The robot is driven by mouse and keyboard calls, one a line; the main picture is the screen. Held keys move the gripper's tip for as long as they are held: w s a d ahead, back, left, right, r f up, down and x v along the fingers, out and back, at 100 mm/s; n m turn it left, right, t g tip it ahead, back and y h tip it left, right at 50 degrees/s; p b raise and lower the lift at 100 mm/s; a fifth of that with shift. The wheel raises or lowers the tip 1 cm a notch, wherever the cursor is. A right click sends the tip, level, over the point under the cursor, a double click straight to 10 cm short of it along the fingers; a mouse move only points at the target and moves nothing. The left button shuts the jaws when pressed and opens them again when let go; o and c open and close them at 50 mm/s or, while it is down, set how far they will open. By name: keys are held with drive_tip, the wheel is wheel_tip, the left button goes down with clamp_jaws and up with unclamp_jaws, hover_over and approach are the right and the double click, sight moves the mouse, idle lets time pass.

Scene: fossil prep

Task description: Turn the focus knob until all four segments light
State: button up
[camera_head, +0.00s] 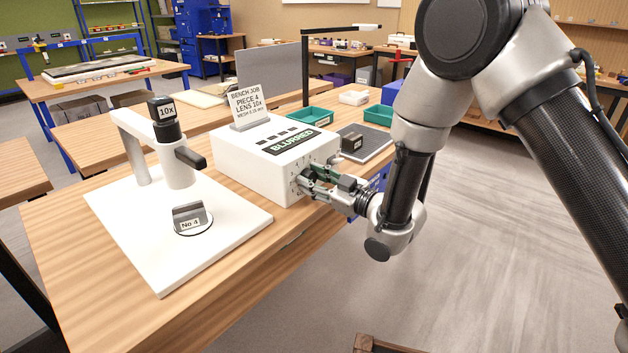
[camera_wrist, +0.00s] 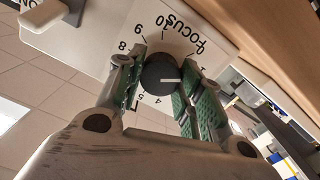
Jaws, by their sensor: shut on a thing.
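The white focus box (camera_head: 245,165) stands on the bench. A dark panel on it reads "BLURRED" (camera_head: 292,141), and the several small segments (camera_head: 278,131) above it look dark. In the wrist view the dark round focus knob (camera_wrist: 157,75) sits in a numbered "FOCUS" dial (camera_wrist: 185,30); its white pointer line points right in the picture. My gripper (camera_head: 318,180) is at the box's right-hand face, its green-padded fingers closed on either side of the knob; it also shows in the wrist view (camera_wrist: 160,88). The head view hides the knob behind the fingers.
A white microscope stand with a 10x lens (camera_head: 165,118) and a piece marked "No 4" (camera_head: 190,218) is left of the box. Green trays (camera_head: 310,117) and a dark mat (camera_head: 368,147) lie behind. Floor right is mostly open.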

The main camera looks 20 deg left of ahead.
drive_tip(key=m, duration=0.4)
drive_tip(key=shift+m, duration=0.3)
drive_tip(key=m, duration=0.3)
drive_tip(key=shift+m, duration=0.4)
drive_tip(key=m, duration=0.9)
drive_tip(key=shift+w, duration=0.1)
drive_tip(key=m, duration=0.4)
drive_tip(key=shift+f+m, duration=0.1)
drive_tip(key=shift+m, duration=0.2)
drive_tip(key=m, duration=0.9)
drive_tip(key=shift+f, duration=0.1)
drive_tip(key=shift+m, duration=1.8)
